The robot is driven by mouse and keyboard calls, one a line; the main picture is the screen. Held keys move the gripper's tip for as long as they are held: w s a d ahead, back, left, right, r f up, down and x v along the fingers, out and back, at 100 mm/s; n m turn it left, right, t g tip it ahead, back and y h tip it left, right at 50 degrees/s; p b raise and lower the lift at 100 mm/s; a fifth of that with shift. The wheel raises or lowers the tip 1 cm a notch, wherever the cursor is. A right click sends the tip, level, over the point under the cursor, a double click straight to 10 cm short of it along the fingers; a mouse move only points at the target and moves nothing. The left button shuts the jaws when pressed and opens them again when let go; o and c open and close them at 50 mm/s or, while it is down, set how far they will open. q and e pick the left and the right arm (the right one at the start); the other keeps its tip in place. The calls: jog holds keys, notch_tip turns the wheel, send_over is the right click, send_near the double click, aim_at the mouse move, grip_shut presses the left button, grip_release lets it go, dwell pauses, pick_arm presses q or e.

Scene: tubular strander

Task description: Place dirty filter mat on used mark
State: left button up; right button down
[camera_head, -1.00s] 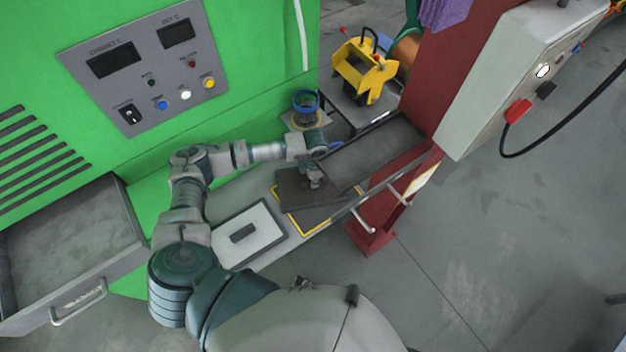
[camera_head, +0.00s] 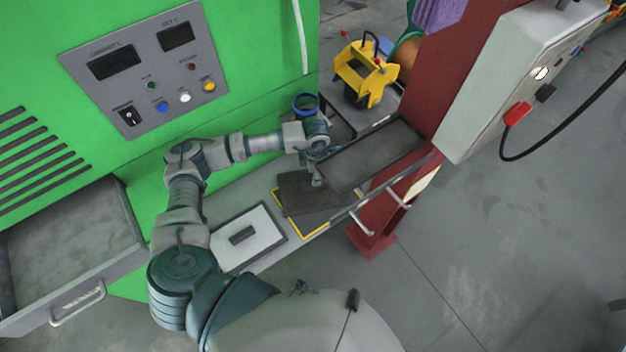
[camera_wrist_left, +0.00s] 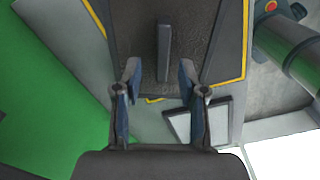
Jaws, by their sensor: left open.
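The dirty filter mat (camera_head: 296,189) is a dark brown-grey slab lying on the shelf over a yellow-outlined mark (camera_head: 309,228). It sits slightly turned, so yellow edging shows along its left and front sides. In the left wrist view, the mat (camera_wrist_left: 130,38) has a raised bar handle (camera_wrist_left: 164,50). My left gripper (camera_head: 317,182) is above the mat. In the left wrist view, its fingers (camera_wrist_left: 160,78) are spread and empty, and the handle is beyond the fingertips, apart from them. My right gripper is not in view.
A pale filter mat with a dark frame (camera_head: 256,226) lies left of the mark. An open grey tray (camera_head: 375,152) adjoins on the right. A red column (camera_head: 440,75) and the green cabinet (camera_head: 240,60) bound the space.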

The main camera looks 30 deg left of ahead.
pick_arm(q)
notch_tip(320, 180, up, 6)
jog(key=shift+r, duration=0.15)
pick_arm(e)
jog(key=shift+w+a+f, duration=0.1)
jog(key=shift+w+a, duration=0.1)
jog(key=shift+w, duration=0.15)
